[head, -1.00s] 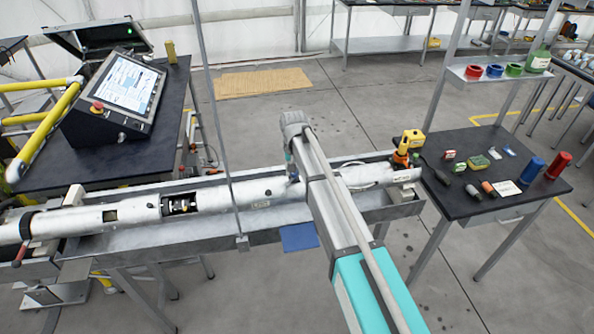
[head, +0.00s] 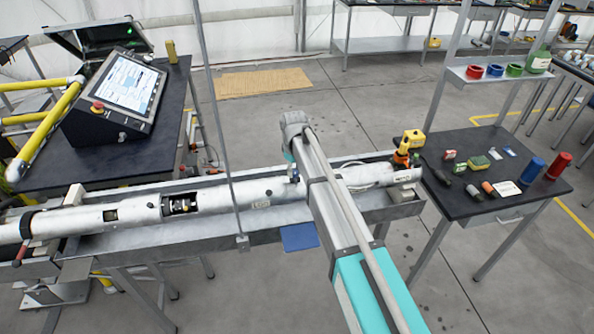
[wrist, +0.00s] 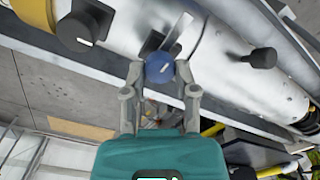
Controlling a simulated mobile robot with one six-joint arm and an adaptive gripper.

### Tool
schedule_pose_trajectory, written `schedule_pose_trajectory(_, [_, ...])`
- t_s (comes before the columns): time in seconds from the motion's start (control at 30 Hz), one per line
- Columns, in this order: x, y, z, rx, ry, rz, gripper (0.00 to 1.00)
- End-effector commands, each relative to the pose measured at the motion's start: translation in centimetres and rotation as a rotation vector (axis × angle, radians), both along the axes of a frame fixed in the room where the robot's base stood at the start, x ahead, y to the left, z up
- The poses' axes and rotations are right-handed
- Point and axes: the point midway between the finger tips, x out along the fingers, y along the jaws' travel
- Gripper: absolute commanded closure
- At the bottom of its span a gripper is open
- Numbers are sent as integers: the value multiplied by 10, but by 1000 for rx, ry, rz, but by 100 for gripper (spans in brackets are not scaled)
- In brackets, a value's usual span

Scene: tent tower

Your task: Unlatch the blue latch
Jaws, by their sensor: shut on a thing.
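The blue latch (wrist: 160,68) shows in the wrist view as a round blue knob against the silver tube (wrist: 225,75). My gripper (wrist: 161,82) has its two grey fingers closed around the knob, one on each side. In the head view the silver tube (head: 235,193) lies along a metal trough. The end of my arm is over the tube near the middle, and a small blue part (head: 293,176) shows beside it. My fingertips are hidden there behind my own arm.
Dark knobs (wrist: 260,57) stick out of the tube on either side of the latch. The metal trough (head: 160,243) runs under the tube. A black table (head: 470,205) with tools stands at the right. A console (head: 120,90) stands at the left.

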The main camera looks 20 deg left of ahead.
Motion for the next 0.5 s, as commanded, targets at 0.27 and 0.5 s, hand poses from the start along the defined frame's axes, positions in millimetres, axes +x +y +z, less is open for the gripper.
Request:
schedule_pose_trajectory(0.27, [3,-3,0,-5,-6,30,100])
schedule_pose_trajectory(0.5, [3,-3,0,-6,-6,30,100])
